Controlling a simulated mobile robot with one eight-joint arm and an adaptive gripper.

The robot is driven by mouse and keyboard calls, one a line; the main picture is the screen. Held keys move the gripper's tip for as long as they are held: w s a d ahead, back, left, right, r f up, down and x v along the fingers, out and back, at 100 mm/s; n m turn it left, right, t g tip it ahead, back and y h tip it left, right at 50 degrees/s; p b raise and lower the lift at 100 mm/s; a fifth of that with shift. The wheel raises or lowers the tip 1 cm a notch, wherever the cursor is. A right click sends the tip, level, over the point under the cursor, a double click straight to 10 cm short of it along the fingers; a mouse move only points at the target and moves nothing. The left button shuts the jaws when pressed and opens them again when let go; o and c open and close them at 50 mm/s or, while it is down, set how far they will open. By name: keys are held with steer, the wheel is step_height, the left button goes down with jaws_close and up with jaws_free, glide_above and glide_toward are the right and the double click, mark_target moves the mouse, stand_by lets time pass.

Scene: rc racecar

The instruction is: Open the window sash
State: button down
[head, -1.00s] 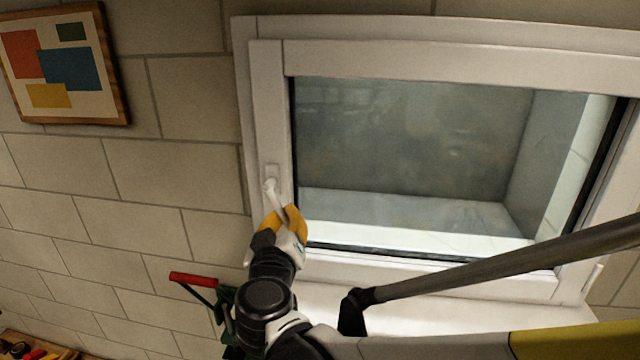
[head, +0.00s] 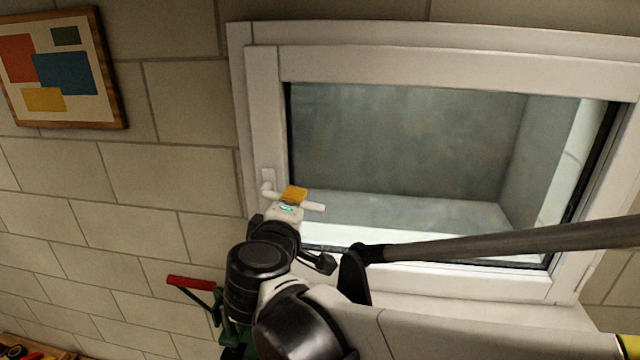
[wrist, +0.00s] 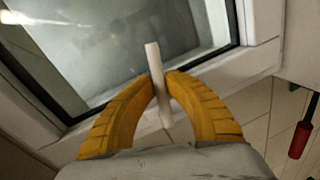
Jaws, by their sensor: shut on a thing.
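The white-framed window sash (head: 262,120) fills the right of the head view, and its frame and glass also show in the wrist view (wrist: 262,60). It appears to sit in its outer frame. Its white handle (head: 315,207) is on the left side of the sash and points right, roughly horizontal. My gripper (head: 293,194) is at the handle. In the wrist view, the yellow fingers of my gripper (wrist: 160,88) are shut around the white handle (wrist: 153,62), which sticks out beyond them. The handle's pivot shows just left of my gripper in the head view.
A framed picture (head: 62,65) hangs on the block wall at the left. A green tool with a red handle (head: 191,283) stands below the window's left corner, and its red grip shows in the wrist view (wrist: 299,140). A light sill runs below the window.

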steer(key=shift+d+r+n+h, duration=0.1)
steer(key=shift+r+n+h, duration=0.2)
steer(key=shift+r+n, duration=0.25)
stand_by(0.4)
